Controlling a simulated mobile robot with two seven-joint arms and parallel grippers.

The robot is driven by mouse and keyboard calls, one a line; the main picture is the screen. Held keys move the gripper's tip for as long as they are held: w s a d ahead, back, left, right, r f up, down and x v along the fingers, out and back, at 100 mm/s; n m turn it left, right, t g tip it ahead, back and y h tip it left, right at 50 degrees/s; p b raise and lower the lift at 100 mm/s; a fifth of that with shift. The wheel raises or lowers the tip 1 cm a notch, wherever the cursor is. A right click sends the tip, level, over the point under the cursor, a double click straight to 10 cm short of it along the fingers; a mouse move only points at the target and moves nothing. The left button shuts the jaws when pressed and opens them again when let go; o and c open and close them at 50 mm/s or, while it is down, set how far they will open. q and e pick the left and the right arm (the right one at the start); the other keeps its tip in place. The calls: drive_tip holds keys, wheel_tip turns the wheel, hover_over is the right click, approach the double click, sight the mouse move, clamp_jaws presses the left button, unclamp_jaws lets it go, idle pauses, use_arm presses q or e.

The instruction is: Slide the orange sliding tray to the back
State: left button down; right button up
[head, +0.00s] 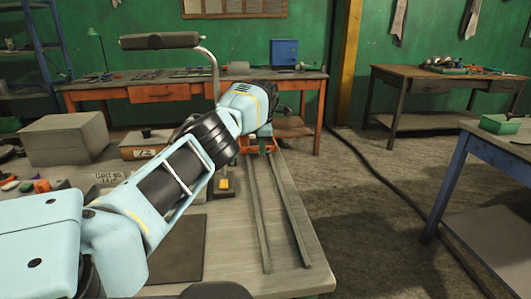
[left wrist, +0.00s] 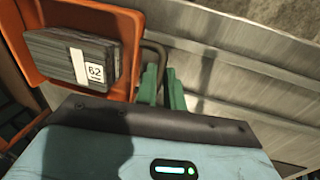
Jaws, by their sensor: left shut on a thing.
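The orange sliding tray (head: 247,147) is at the far end of two metal rails on the near table, partly hidden by my left arm. In the left wrist view the tray (left wrist: 126,14) holds a dark grey box (left wrist: 70,58) with a white label reading 62. A dark handle (left wrist: 157,46) sticks out from the tray's side. My left gripper (left wrist: 163,88) has green fingers shut at this handle. In the head view the left gripper (head: 264,148) is at the tray's near side, small and partly hidden. My right gripper is not in view.
The rails (head: 255,215) run bare toward me along the table's right side. A grey box (head: 65,139), a cardboard box (head: 145,144) and a dark mat (head: 175,248) are left of them. A workbench (head: 150,92) stands behind. A curved lamp (head: 160,41) rises above.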

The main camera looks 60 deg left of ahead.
use_arm(q)
drive_tip(key=shift+w+a+r, duration=0.1)
drive_tip(key=shift+w+r, duration=0.05)
drive_tip(key=c, duration=1.8)
unclamp_jaws()
drive_tip(key=shift+a, duration=0.1)
drive_tip(key=shift+s+d+r+p, duration=0.1)
drive_tip(key=shift+d+r+p, duration=0.15)
drive_tip(key=shift+r, duration=1)
drive_tip(key=shift+s+d+r+p, duration=0.1)
drive_tip(key=shift+d+r+p, duration=0.15)
drive_tip(key=shift+r, duration=1.05)
drive_tip(key=shift+s+d+r+p, duration=0.15)
drive_tip(key=shift+r+p, duration=0.2)
drive_tip(key=shift+r, duration=0.9)
drive_tip(key=shift+w+f, duration=0.1)
